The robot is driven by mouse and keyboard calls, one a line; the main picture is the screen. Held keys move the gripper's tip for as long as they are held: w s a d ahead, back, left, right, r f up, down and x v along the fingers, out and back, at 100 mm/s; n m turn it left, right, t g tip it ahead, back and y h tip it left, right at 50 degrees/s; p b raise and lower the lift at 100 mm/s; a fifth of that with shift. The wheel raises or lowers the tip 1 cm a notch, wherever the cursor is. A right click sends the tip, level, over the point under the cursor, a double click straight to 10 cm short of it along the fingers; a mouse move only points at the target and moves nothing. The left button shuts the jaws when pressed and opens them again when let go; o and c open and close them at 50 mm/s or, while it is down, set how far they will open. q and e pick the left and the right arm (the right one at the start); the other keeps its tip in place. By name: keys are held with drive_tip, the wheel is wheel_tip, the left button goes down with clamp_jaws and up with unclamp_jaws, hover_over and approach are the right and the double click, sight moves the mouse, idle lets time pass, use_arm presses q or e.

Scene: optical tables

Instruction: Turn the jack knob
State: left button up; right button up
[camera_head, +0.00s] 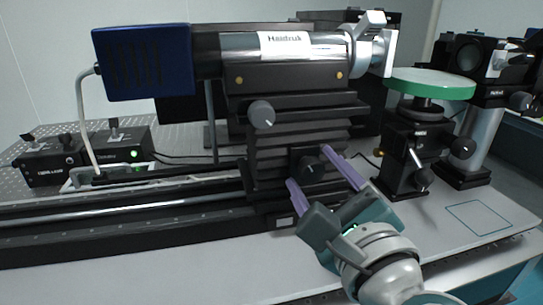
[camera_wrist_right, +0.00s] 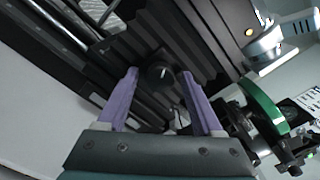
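The jack knob (camera_head: 308,166) is a round black knob with a light mark, on the front of the black ribbed jack (camera_head: 275,150) under the long cylinder. My right gripper (camera_head: 309,168) is open, with its two purple fingers spread to either side of the knob. In the right wrist view the knob (camera_wrist_right: 160,75) shows between the fingertips of the gripper (camera_wrist_right: 159,74), with gaps on both sides and no visible contact. How deep the fingertips reach around it is hard to tell. My left gripper is not in view.
A grey knob (camera_head: 261,114) sits higher on the mount. A blue box (camera_head: 143,60) and silver cylinder (camera_head: 285,48) are above. A green-rimmed disc (camera_head: 432,84) on a black stage stands to the right. The front tabletop (camera_head: 215,275) is clear.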

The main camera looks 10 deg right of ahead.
clamp_jaws()
idle(0.3)
idle(0.3)
drive_tip(key=n+p, duration=0.1)
drive_tip(key=n, duration=0.2)
drive_tip(key=shift+r+n, duration=0.1)
drive_tip(key=shift+n, duration=0.3)
drive_tip(key=n+p, duration=0.1)
drive_tip(key=n, duration=0.3)
drive_tip(key=shift+n+p, duration=0.3)
drive_tip(key=n+p, duration=0.1)
drive_tip(key=n, duration=0.3)
drive_tip(key=shift+r, duration=0.1)
drive_tip(key=shift+n+p, duration=0.5)
drive_tip(key=shift+n, duration=1.6)
